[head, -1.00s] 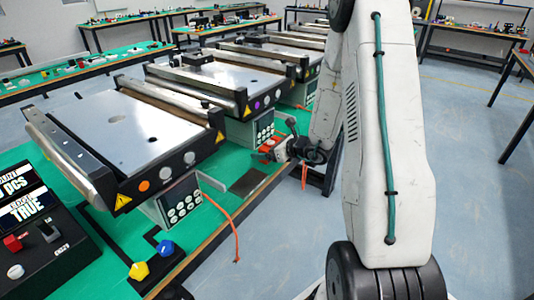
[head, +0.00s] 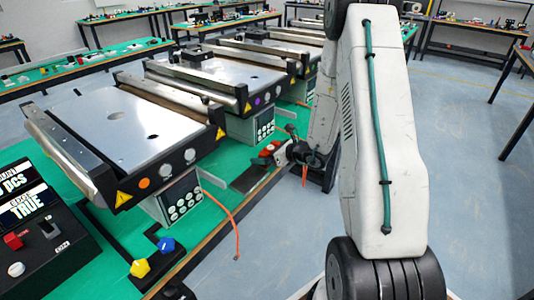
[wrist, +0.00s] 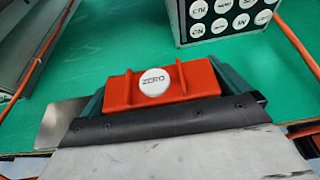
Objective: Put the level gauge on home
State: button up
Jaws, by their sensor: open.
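A red block with a round white cap marked ZERO, which looks like the level gauge (wrist: 185,89), lies just ahead of my gripper in the wrist view. A smaller red patch (head: 268,151) shows beside my gripper (head: 284,151) at the table's right edge in the head view. Dark greenish pieces flank the block in the wrist view; I cannot tell whether they are my fingers. My gripper is open. I cannot tell whether it touches the block. No place clearly labelled home is readable.
A mini conveyor (head: 120,125) stands on the green table at left, its button box (head: 182,200) below. An orange cable (head: 233,220) hangs over the edge. A dark plate (head: 249,178) lies by the table edge. A console (head: 40,240) sits front left.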

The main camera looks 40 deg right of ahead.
jog(key=v, duration=1.2)
jog(key=s+a+r+n+g+y, duration=0.3)
jog(key=s+a+r+n+g, duration=0.15)
jog(key=a+r+n, duration=0.55)
jog(key=s+a+r+n+g+y, duration=0.25)
jog(key=a+r+n+g, duration=0.35)
jog(key=a, duration=0.6)
jog(key=s+r+n+h, duration=0.3)
jog(key=s+n+h, duration=0.2)
jog(key=s+n, duration=0.3)
jog(key=s+r+n+h, duration=0.3)
jog(key=s+n+h, duration=0.2)
jog(key=s+n, duration=0.3)
jog(key=shift+s+a+g, duration=0.25)
jog(key=shift+s+g, duration=0.2)
jog(key=shift+s, duration=0.55)
